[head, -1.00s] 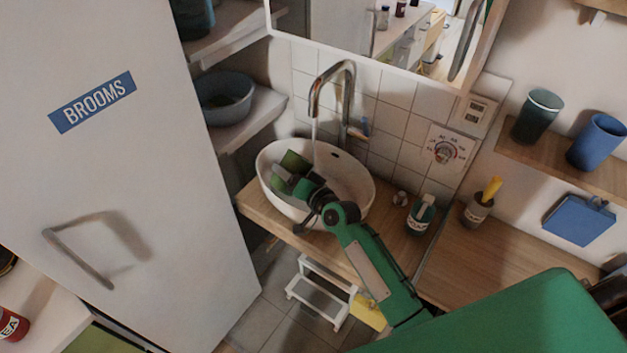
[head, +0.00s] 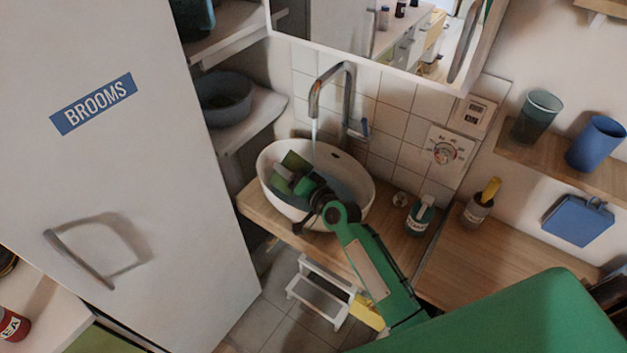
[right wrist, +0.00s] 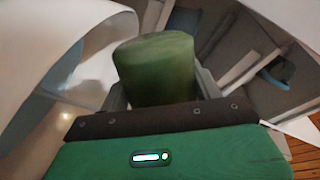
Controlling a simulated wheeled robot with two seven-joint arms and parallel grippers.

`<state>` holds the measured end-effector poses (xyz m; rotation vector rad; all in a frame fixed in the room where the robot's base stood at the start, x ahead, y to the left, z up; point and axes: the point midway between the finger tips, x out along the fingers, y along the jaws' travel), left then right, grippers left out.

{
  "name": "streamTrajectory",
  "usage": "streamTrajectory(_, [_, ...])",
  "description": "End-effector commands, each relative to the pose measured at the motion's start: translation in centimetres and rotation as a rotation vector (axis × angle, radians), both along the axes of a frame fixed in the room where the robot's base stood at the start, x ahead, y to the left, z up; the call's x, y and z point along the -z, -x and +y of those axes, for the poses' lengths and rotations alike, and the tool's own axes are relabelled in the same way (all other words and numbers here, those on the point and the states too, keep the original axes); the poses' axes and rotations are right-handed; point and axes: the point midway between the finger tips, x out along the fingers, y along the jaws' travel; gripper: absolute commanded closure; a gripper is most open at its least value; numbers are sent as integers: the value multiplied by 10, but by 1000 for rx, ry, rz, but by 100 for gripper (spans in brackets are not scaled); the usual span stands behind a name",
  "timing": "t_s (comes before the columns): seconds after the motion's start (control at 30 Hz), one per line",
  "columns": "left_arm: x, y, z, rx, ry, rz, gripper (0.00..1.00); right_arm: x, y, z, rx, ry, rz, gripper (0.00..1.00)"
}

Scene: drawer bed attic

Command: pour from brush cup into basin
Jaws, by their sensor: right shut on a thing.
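The green brush cup (head: 296,160) is in my right gripper (head: 290,178), over the left part of the white basin (head: 268,198). The cup is tilted in the head view; its mouth is hard to make out and I cannot see anything coming out of it. In the right wrist view the cup (right wrist: 155,65) stands between the two fingers of my right gripper (right wrist: 157,88), which is shut on it. The basin's white wall (right wrist: 40,45) is at the left there. My left gripper is not in view.
The tap (head: 347,95) arches over the basin, with a stream below its spout. A tall cabinet (head: 130,190) bounds the left. A white step stool (head: 320,290) is below.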

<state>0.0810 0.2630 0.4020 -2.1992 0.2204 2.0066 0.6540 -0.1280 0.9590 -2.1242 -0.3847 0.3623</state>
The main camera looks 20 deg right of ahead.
Motion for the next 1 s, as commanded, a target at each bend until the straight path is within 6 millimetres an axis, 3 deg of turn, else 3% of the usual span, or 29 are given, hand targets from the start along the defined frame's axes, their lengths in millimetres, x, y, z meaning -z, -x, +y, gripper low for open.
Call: streamTrajectory(1.0, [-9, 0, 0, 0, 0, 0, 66, -7, 0, 0, 0, -83, 43, 65])
